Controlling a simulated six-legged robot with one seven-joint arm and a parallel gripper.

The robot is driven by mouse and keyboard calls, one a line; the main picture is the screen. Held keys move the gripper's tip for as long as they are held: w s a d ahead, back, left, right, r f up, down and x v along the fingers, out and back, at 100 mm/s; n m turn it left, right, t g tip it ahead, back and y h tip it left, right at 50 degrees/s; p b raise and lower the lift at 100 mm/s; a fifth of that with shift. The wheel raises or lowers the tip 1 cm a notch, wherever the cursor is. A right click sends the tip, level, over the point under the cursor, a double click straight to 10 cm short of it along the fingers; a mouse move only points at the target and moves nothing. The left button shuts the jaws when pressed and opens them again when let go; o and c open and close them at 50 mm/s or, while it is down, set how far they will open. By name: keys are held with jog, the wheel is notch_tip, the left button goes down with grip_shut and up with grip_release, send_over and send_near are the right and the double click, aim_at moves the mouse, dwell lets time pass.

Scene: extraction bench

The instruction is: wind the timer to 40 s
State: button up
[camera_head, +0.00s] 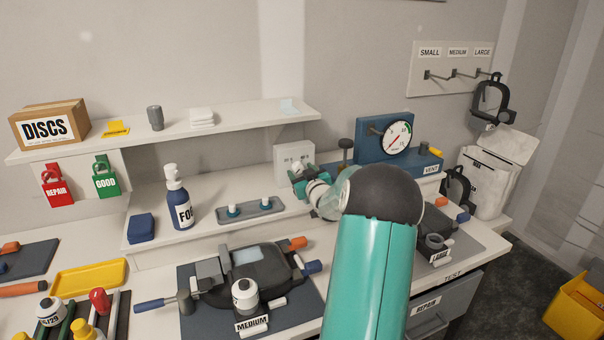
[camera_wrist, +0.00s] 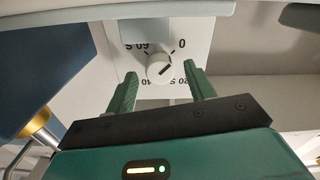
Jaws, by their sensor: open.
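The timer (camera_head: 293,153) is a white box under the right end of the upper shelf. In the wrist view the white timer face (camera_wrist: 190,52) appears upside down, with marks 0, 20 S, 40 and 60 S around a round pale knob (camera_wrist: 159,68). The knob has a dark line, but I cannot tell for sure which mark it points at. My gripper (camera_wrist: 163,76) is open, its green fingers on either side of the knob in the picture, with visible gaps. I see no contact. In the head view my gripper (camera_head: 303,180) is just below the timer, partly hidden by my arm.
A blue gauge panel (camera_head: 368,135) stands right of the timer, with a dark knob (camera_head: 345,145) between. The shelf (camera_head: 250,117) edge overhangs above. The MEDIUM device (camera_head: 255,258) lies in front.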

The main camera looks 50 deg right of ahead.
jog(key=c, duration=1)
